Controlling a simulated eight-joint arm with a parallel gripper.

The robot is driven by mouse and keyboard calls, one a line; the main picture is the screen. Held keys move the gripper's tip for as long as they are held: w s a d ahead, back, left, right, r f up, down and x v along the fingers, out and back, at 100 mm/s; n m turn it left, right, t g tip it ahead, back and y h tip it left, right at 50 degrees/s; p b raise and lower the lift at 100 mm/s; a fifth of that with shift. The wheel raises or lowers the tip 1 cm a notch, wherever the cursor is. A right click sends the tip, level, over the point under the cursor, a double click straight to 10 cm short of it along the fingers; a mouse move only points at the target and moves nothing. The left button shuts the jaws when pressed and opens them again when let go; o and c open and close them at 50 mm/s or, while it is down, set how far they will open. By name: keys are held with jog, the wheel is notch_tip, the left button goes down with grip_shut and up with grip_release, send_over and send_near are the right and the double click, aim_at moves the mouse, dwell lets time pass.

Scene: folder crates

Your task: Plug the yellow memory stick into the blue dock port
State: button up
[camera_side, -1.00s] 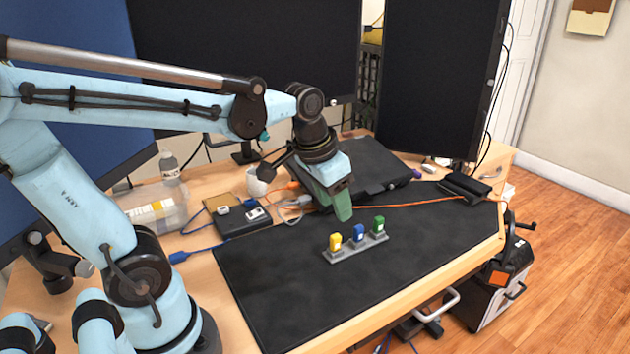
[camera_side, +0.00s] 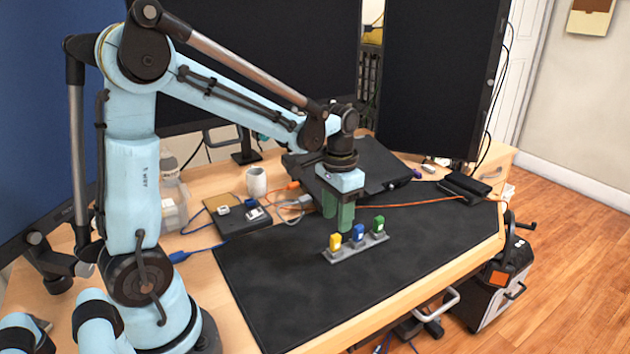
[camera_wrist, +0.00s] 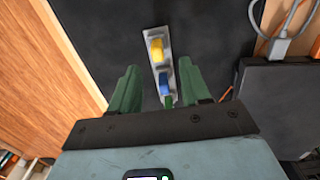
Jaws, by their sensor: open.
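The yellow memory stick (camera_side: 335,242) stands upright at the left end of a grey rack (camera_side: 362,250) on the black mat. In the wrist view the yellow stick (camera_wrist: 157,50) lies ahead, between the lines of my fingers. A blue stick (camera_side: 358,233) and a green stick (camera_side: 378,226) stand in the same rack. My gripper (camera_side: 338,222) is open and empty, pointing down above and just behind the rack; its green fingers (camera_wrist: 158,68) are apart in the wrist view. A dark box with small pale sockets (camera_side: 240,222), seemingly the dock, sits left; its port colours are too small to tell.
A dark flat device (camera_side: 375,165) lies behind my gripper. Orange and blue cables run across the desk. The black mat (camera_side: 290,300) is clear in front.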

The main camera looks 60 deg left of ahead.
aim_at(336, 236)
jog(key=shift+s+d+f, duration=0.1)
jog(key=shift+f, duration=1.5)
jog(key=shift+s+d+f, duration=0.1)
jog(key=shift+f, duration=1.5)
jog(key=shift+c, duration=0.3)
grip_shut()
